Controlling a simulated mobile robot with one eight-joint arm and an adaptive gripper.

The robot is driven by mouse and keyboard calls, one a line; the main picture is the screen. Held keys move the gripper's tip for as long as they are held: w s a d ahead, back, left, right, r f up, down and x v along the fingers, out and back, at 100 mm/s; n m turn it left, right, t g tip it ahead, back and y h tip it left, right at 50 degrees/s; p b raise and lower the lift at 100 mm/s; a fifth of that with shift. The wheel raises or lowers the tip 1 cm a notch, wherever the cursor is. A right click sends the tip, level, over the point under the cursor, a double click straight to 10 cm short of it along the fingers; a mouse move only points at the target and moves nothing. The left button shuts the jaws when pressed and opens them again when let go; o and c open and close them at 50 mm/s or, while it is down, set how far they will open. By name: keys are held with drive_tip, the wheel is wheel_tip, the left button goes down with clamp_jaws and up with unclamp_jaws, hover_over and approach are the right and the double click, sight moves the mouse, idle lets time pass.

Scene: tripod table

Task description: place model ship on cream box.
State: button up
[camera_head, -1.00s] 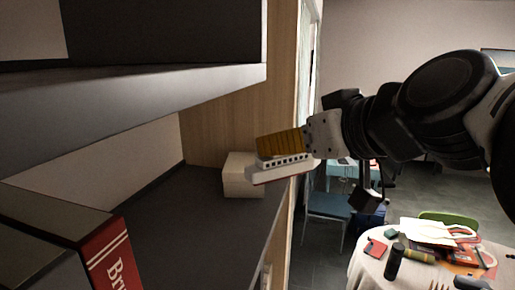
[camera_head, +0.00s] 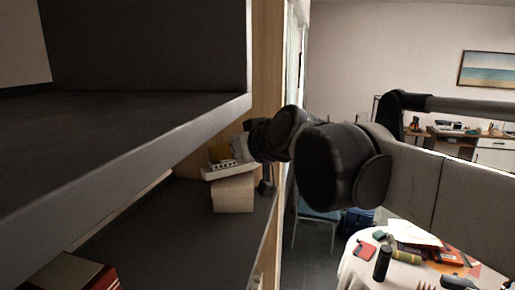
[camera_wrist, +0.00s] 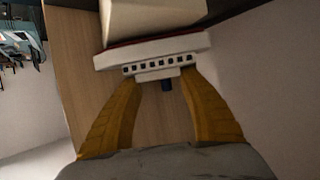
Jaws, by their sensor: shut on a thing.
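The model ship (camera_head: 222,169) is white with a row of dark windows and a red strip low on its hull. In the head view it is at the top of the cream box (camera_head: 233,194), which stands on the dark shelf. I cannot tell whether the ship touches the box. In the wrist view the ship (camera_wrist: 150,55) lies across the picture, with the cream box (camera_wrist: 165,14) beyond it. My gripper (camera_wrist: 158,78) is shut on the ship's upper part with its yellow fingers. In the head view my arm hides most of the fingers.
The dark shelf (camera_head: 165,222) has free room left of the box. A thick upper shelf (camera_head: 150,130) overhangs at the left. A red book (camera_head: 103,279) lies at the lower left. A wooden side panel (camera_head: 266,75) stands behind. A cluttered round table (camera_head: 350,272) is at the right.

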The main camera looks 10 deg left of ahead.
drive_tip(key=shift+f, duration=0.2)
drive_tip(key=o, duration=1.2)
drive_tip(key=shift+r, duration=0.2)
drive_tip(key=shift+s+d, duration=0.3)
drive_tip(key=b+v, duration=0.1)
drive_tip(key=v, duration=1)
drive_tip(key=s+d+f+m+g+h, duration=0.1)
drive_tip(key=s+d+f+m+h, duration=0.1)
drive_tip(key=d+f, duration=0.7)
drive_tip(key=s+d+f+m+g+h, duration=0.1)
drive_tip(key=s+d+f+m+h, duration=0.2)
drive_tip(key=s+d+f, duration=0.3)
drive_tip(key=s+d+f+m+g+h, duration=0.1)
drive_tip(key=s+d+f+m+h, duration=0.2)
drive_tip(key=d+f, duration=0.9)
drive_tip(key=shift+s+d+f+h, duration=0.15)
drive_tip(key=shift+s+f, duration=0.2)
drive_tip(key=shift+f, duration=0.4)
drive_tip(key=shift+s+d+f+h, duration=0.1)
drive_tip(key=shift+s+f, duration=0.3)
drive_tip(key=shift+f, duration=0.4)
drive_tip(key=shift+s+d+f+h, duration=0.15)
drive_tip(key=shift+s+f, duration=0.2)
drive_tip(key=shift+f, duration=0.4)
